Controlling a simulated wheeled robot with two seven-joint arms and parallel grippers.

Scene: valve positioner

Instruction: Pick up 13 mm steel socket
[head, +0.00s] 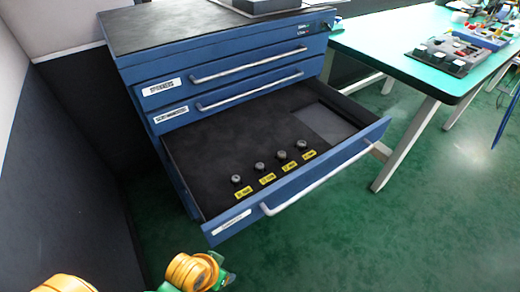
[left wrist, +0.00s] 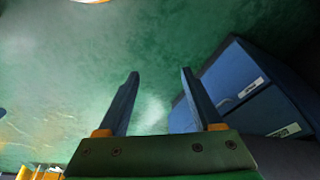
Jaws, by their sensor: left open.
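Several small steel sockets stand in a diagonal row in the open drawer (head: 215,145) of the blue cabinet, each with a yellow label in front. They run from the near-left socket (head: 236,179) through two middle ones (head: 259,167) (head: 281,155) to the far-right socket (head: 301,145). The labels are too small to read, so I cannot tell which is 13 mm. My left gripper (left wrist: 159,73) is open and empty in the left wrist view, its fingers pointing over green floor beside the cabinet. No socket shows in that view. My right gripper is out of view.
The blue cabinet (head: 230,50) has closed drawers above the open one, with long bar handles. The open drawer's front (head: 300,190) juts over the green floor. A grey partition (head: 70,190) stands at left. A green-topped workbench (head: 400,50) with parts stands at right.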

